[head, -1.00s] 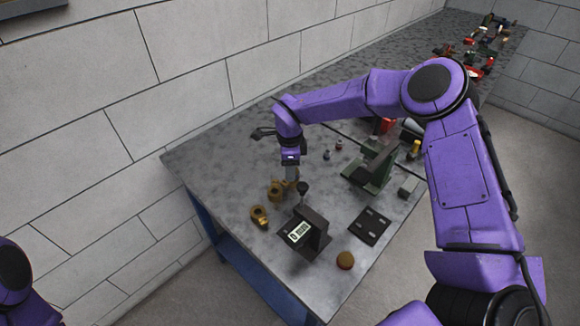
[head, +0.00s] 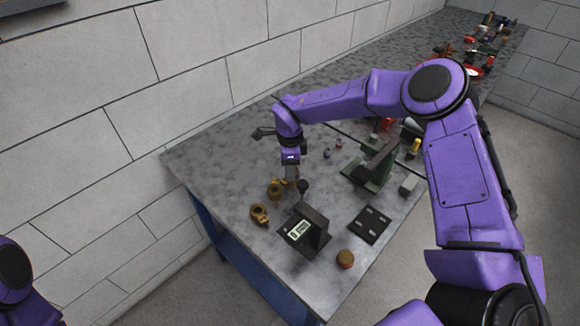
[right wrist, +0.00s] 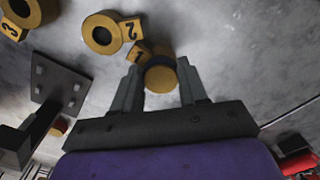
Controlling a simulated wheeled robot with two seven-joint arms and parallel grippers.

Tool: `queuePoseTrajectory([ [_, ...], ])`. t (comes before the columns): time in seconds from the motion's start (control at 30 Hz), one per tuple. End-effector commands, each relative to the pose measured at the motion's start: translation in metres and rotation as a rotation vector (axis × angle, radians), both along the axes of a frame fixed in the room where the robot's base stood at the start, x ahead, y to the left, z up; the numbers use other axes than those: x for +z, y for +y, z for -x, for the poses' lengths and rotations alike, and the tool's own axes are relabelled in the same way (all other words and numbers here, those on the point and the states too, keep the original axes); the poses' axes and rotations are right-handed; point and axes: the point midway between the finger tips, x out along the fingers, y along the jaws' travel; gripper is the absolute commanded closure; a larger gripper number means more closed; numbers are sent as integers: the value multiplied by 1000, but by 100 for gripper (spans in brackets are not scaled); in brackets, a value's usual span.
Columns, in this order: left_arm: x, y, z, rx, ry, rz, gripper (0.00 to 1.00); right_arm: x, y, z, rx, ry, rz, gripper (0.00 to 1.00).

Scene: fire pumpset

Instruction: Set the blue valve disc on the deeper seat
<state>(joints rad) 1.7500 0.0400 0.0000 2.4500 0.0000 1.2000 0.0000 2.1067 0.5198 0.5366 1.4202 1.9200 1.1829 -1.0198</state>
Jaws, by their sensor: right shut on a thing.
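My right gripper (right wrist: 160,85) is shut on a brown, brass-coloured round piece (right wrist: 160,78). I take this for the valve disc; its blue marking does not show clearly. In the right wrist view it is over or against a brass ring seat tagged 1 (right wrist: 184,72); whether they touch I cannot tell. Another brass ring seat tagged 2 (right wrist: 88,37) is beyond it, and one tagged 3 (right wrist: 36,12) is at the top left corner. In the head view my right gripper (head: 291,176) points down beside the brass seats (head: 259,215). My left gripper is not in view.
A green fixture (head: 368,172) stands behind.

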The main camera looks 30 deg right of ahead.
Motion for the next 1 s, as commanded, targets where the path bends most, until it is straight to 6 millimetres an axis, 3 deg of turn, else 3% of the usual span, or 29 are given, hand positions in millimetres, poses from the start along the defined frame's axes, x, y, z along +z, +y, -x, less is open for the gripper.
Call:
queuePoseTrajectory([
  [0.33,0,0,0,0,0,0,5,0,0,0,0,0,0,96],
  [0.37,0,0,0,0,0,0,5,0,0,0,0,0,0,51],
  [0.43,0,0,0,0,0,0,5,0,0,0,0,0,0,28],
  [0.77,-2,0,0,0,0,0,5,3,0,0,0,-1,0,28],
  [0.87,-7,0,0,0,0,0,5,16,0,-1,-2,-4,-1,28],
  [1.0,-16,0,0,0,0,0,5,50,0,-1,-1,-5,-1,28],
])
